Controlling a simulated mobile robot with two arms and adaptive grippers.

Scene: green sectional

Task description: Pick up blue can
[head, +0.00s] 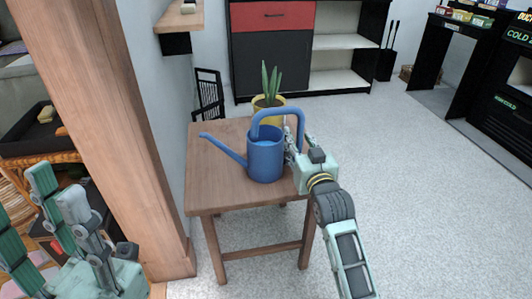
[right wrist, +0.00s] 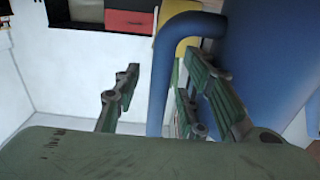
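A blue watering can (head: 265,158) stands upright on a small wooden table (head: 210,180), with its spout to the left and its handle to the right. My right gripper (head: 291,145) is at the handle side of the can. In the right wrist view the blue handle (right wrist: 161,85) passes between the spread fingers of my right gripper (right wrist: 158,80), with a visible gap on the left finger's side. The can's body (right wrist: 270,60) fills the right of that view. My left gripper (head: 58,195) is open and empty at the lower left, away from the table.
A potted plant in a yellow pot (head: 268,102) is right behind the can. A wooden post (head: 130,130) and white wall stand left of the table. A dark cabinet with a red drawer (head: 272,16) is at the back. The floor (head: 420,190) to the right is clear.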

